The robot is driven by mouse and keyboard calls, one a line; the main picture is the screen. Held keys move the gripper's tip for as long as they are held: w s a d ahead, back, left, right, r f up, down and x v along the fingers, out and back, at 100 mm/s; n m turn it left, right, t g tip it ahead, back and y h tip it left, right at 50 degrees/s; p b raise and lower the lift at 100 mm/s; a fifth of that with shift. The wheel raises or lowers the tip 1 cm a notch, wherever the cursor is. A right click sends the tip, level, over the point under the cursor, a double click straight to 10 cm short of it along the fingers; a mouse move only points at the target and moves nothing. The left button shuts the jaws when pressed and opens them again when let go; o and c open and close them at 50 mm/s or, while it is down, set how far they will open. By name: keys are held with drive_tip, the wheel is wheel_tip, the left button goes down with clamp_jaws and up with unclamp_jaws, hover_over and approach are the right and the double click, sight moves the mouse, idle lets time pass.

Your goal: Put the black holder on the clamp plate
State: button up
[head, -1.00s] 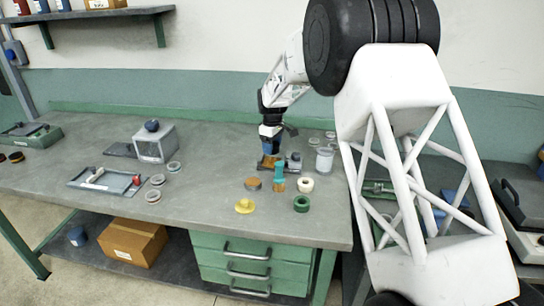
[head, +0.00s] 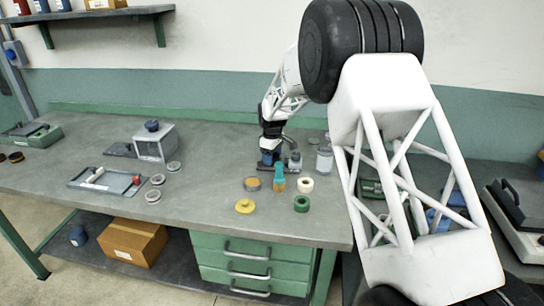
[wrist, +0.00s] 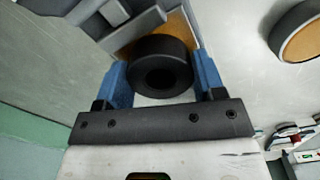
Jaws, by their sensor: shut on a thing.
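The black holder (wrist: 160,66) is a thick black ring. In the wrist view it sits between the blue fingers of my gripper (wrist: 161,80), which is shut on it. In the head view my gripper (head: 270,158) points down at the clamp plate (head: 264,168), a dark flat plate with a grey upright part at its right end. The holder cannot be made out there. Grey clamp parts (wrist: 118,14) and a brown-orange surface (wrist: 182,25) lie close beyond the holder in the wrist view. I cannot tell whether the holder touches the plate.
A clear jar (head: 324,159) is right. A tray (head: 107,181) and grey box (head: 155,143) are left.

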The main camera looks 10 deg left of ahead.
drive_tip(key=o, duration=1)
drive_tip(key=shift+c, duration=0.2)
drive_tip(key=shift+r, duration=0.15)
wheel_tip(320, 180, up, 12)
idle(0.7)
